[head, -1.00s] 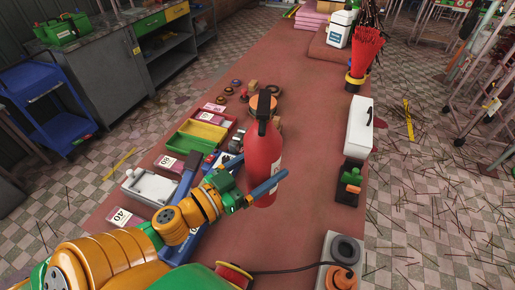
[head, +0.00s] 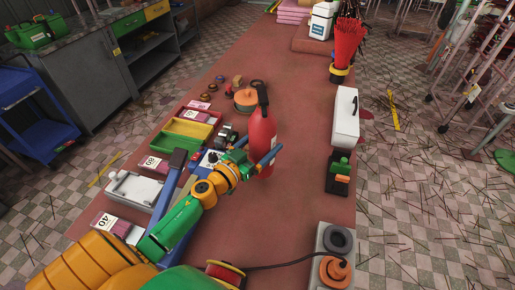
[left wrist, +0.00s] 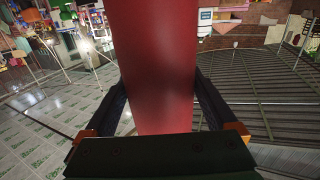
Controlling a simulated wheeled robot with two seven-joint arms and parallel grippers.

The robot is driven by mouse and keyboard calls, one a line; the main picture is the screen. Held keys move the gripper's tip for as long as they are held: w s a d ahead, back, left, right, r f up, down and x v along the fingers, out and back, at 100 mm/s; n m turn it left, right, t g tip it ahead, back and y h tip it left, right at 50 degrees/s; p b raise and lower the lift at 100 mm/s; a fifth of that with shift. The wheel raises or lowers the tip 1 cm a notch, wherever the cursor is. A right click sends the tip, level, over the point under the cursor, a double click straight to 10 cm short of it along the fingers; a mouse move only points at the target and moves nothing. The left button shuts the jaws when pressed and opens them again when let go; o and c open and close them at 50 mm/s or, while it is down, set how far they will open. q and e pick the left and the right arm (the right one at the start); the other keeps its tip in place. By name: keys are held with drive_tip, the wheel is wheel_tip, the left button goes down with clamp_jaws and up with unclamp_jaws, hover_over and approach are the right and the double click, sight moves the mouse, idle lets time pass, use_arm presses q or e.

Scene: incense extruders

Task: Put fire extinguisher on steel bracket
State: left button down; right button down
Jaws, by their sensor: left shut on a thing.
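The red fire extinguisher (head: 262,131), with a black handle on top, stands about upright over the red-brown table. My left gripper (head: 254,156) is shut on its lower body, with one blue finger showing across its front right side. In the left wrist view the red cylinder (left wrist: 163,65) fills the space between the two dark fingers. I cannot tell whether its base touches the table. I cannot make out a steel bracket in these views. My right gripper is not in view.
The long table (head: 293,200) has green and yellow trays (head: 180,142) to the left.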

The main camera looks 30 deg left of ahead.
use_arm(q)
drive_tip(key=f+b, duration=0.1)
drive_tip(key=f, duration=0.1)
drive_tip(key=w+f+b, duration=0.1)
drive_tip(key=f+b, duration=0.1)
drive_tip(key=shift+w+a+f, duration=0.1)
drive_tip(key=shift+a+f, duration=0.05)
drive_tip(key=shift+f, duration=0.1)
drive_tip(key=shift+r, duration=0.2)
drive_tip(key=shift+c, duration=0.5)
unclamp_jaws()
drive_tip(key=shift+f, duration=0.3)
drive_tip(key=shift+o, duration=0.5)
drive_tip(key=shift+r, duration=0.1)
drive_tip(key=shift+s+r, duration=0.2)
drive_tip(key=shift+s, duration=0.1)
